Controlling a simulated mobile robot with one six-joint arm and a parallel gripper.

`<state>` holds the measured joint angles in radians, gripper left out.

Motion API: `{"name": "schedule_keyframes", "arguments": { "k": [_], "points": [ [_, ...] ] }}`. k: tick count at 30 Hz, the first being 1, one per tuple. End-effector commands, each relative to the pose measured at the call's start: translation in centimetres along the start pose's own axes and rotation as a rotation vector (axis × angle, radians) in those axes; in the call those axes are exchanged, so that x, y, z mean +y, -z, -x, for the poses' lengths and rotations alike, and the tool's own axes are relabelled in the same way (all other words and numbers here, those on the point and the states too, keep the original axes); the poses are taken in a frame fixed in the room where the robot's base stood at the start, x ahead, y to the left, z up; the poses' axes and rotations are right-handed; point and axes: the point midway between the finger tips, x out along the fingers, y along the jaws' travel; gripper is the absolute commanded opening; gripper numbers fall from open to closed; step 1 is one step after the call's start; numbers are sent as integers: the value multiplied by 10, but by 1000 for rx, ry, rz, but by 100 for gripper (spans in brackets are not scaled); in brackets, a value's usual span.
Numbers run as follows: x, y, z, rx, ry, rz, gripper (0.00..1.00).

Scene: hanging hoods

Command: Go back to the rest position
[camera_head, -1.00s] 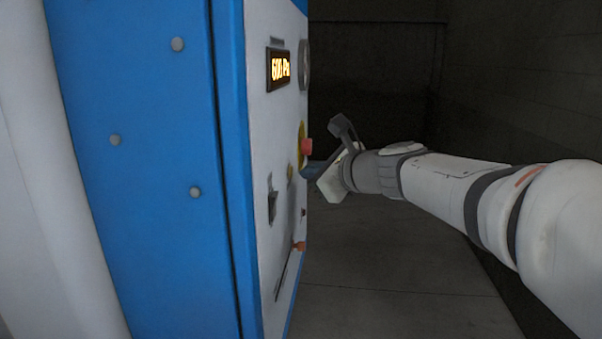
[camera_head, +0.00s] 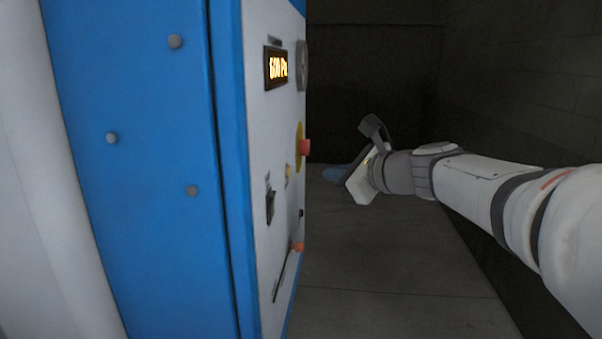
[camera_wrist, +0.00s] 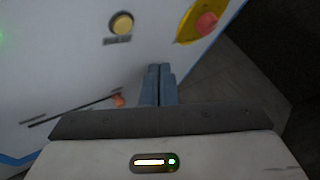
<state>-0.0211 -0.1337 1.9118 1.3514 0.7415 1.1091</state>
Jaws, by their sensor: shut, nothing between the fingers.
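My gripper (camera_head: 333,172) is at the end of my arm, to the right of the cabinet's control panel and apart from it in the head view. In the wrist view its two blue-grey fingers (camera_wrist: 159,84) are together, with nothing between them. The panel (camera_head: 262,190) is light grey with blue edges. It carries a red emergency button on a yellow base (camera_head: 305,147), which also shows in the wrist view (camera_wrist: 206,23).
The panel has a lit display (camera_head: 277,68), a dark switch (camera_head: 270,206), a yellow button (camera_wrist: 122,24) and a slot with an orange-red knob (camera_head: 297,247). Open grey floor (camera_head: 385,245) lies right of the cabinet. A dark wall (camera_head: 530,90) stands at the right.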

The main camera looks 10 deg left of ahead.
Motion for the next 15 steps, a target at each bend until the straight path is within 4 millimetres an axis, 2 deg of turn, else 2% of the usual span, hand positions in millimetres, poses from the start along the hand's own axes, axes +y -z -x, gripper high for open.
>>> {"name": "schedule_keyframes", "arguments": {
  "k": [12,15],
  "points": [
    [0,0,0,0,0,0,0],
    [6,4,2,15,-11,38,0]
  ]
}}
